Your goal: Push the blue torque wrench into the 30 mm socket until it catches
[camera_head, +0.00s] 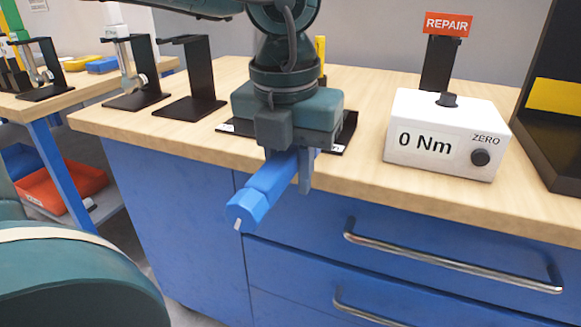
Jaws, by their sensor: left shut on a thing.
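The blue torque wrench (268,183) is held in my left gripper (290,167), just past the front edge of the bench. Its thick blue end points toward the lower left and carries a small pale mark. The gripper is shut on it, with one finger visible on the right side. The rest of the wrench is hidden behind the gripper. I cannot make out the 30 mm socket; a black stand or plate (347,131) shows partly behind the gripper. My right gripper is not in view.
A white torque tester (447,143) reading 0 Nm stands on the wooden bench (365,180) at right, with a REPAIR sign (449,24) behind it. Black stands (192,80) occupy the left. Blue drawers (400,262) with metal handles lie below. A red bin (72,187) is at lower left.

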